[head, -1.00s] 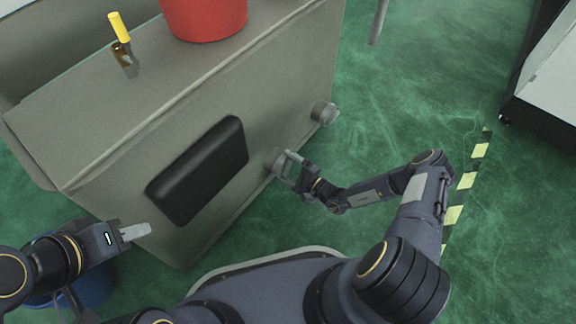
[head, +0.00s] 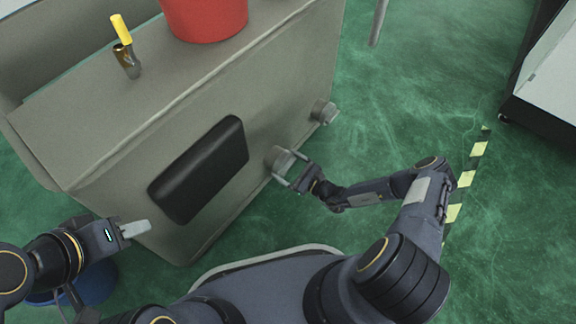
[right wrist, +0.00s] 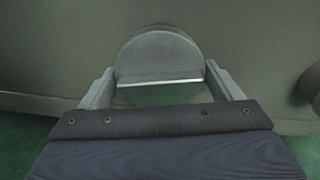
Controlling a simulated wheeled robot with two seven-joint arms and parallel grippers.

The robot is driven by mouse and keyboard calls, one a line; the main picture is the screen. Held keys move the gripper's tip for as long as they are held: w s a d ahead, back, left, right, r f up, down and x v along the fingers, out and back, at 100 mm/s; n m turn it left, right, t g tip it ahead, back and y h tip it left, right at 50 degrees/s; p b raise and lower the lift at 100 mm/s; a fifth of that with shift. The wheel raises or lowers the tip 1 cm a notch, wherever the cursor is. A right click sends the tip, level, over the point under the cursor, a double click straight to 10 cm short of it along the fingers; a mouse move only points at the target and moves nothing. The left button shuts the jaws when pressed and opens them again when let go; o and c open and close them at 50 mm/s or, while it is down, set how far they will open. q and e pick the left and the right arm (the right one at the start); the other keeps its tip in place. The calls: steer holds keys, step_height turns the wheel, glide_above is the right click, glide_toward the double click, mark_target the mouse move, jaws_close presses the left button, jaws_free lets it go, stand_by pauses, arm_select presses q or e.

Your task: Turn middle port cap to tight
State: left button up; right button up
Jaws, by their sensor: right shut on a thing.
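The port cap (head: 279,159) is a round grey cap on the grey casting's (head: 255,105) side wall, just right of a black padded block. A second grey cap (head: 324,111) sits further right on the same wall. My right gripper (head: 286,167) is shut on the nearer cap, one finger on each side. In the right wrist view the cap (right wrist: 157,55) stands between the two fingers, its lower edge a bright straight line. Marks showing its tightness cannot be made out. My left gripper (head: 134,228) is at the lower left, away from the caps; its finger gap cannot be seen.
A black block (head: 200,170) sticks out of the wall left of the gripped cap. A red bucket (head: 205,15) and a yellow-handled tool (head: 121,30) stand on top of the casting. Green floor (head: 400,110) is open at right, with striped tape (head: 466,178).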

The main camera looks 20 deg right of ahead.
mark_target(290, 168)
steer(key=shift+m, duration=1.1)
steer(key=o, duration=0.7)
steer(key=p+v, duration=0.2)
steer(key=v, duration=0.5)
steer(key=shift+s+d, duration=0.25)
steer(key=shift+s, duration=0.15)
